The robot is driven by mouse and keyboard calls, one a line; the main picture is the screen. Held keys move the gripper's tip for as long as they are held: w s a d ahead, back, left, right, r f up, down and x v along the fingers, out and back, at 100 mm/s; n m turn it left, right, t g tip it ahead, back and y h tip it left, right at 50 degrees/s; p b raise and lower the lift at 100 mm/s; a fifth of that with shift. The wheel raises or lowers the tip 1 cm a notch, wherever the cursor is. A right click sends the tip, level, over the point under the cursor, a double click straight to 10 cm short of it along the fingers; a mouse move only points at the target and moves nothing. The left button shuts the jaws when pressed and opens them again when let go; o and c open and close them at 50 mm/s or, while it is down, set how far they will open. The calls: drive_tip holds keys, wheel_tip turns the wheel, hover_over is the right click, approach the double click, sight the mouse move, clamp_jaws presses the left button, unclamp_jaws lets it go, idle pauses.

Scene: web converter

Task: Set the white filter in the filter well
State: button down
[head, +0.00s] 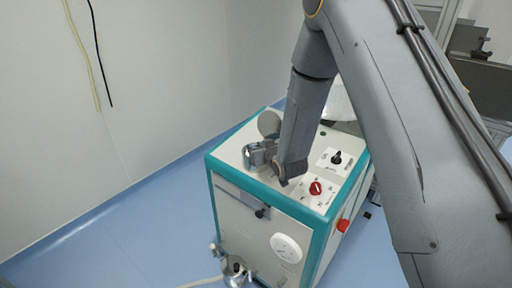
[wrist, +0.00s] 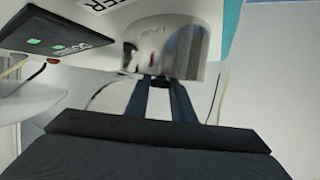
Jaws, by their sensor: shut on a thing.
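A shiny metal cylinder (head: 259,154) sits on top of the teal-edged machine in the head view, beside a grey round disc (head: 269,124). A shiny cylinder with small lettering also fills the upper middle of the wrist view (wrist: 165,48). My gripper (wrist: 160,82) is at the cylinder's lower edge in the wrist view. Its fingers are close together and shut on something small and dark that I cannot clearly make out. In the head view my wrist hides the fingertips. I cannot pick out the white filter or see into a filter well.
The machine top (head: 325,140) carries a red knob (head: 316,188) and a black knob (head: 336,158). A white dial (head: 286,247) and a red button (head: 343,225) are on its sides. In the wrist view a dark panel with green marks (wrist: 50,42) is close on the left.

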drive_tip(key=shift+f, duration=0.3)
drive_tip(key=c, duration=1.8)
unclamp_jaws()
drive_tip(key=shift+r, duration=0.1)
